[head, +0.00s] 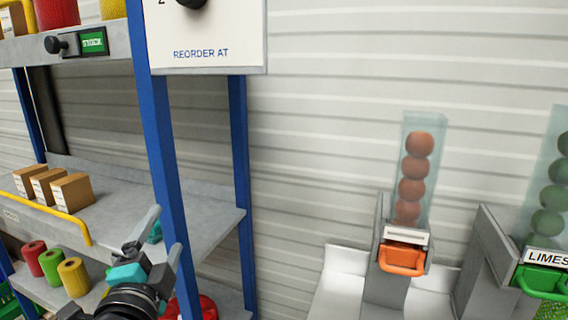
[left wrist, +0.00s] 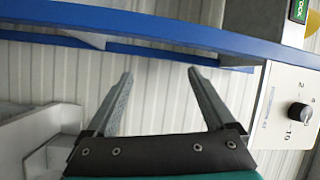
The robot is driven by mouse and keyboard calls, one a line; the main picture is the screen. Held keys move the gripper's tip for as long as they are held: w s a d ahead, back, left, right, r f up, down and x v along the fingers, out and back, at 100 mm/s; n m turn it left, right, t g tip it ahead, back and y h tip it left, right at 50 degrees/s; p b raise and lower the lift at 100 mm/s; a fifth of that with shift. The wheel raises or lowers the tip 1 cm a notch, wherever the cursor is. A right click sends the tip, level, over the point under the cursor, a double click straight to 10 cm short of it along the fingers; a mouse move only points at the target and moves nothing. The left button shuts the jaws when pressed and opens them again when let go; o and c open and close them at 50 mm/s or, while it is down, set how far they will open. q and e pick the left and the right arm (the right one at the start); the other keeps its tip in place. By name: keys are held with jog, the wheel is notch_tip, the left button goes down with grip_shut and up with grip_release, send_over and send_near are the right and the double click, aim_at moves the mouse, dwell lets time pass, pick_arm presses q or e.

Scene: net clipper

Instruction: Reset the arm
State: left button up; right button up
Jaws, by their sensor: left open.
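My left gripper (head: 160,232) is at the lower left of the head view, in front of the blue-posted shelf rack (head: 165,150). In the left wrist view its two fingers (left wrist: 160,85) stand wide apart with nothing between them. Behind them are the pale slatted wall and a blue post (left wrist: 150,33) of the rack. My right gripper is in neither view.
A "REORDER AT" dial panel (head: 207,40) hangs on the rack above my left gripper. Small boxes (head: 50,187) and coloured rolls (head: 72,277) sit on the shelves. At right stand an orange-fruit dispenser (head: 403,258) and a limes dispenser (head: 543,280).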

pick_arm(q)
jog(key=s+f+n+g, duration=0.5)
jog(key=f+g, duration=0.1)
jog(key=f, duration=0.7)
jog(key=s+d+f+n+g+h, duration=0.3)
jog(key=s+f+n+g, duration=0.5)
jog(key=s+f, duration=1.1)
notch_tip(320, 180, down, 24)
jog(key=s+m+g+y+b, duration=0.1)
jog(key=s+g+b, duration=0.1)
jog(key=b, duration=0.4)
jog(key=s+a+f+g+b, duration=0.1)
jog(key=s+f+b, duration=0.4)
jog(key=s+f, duration=1.1)
jog(key=shift+a+f+g, duration=0.3)
jog(key=shift+a+f, duration=0.35)
jog(key=shift+f, duration=1.25)
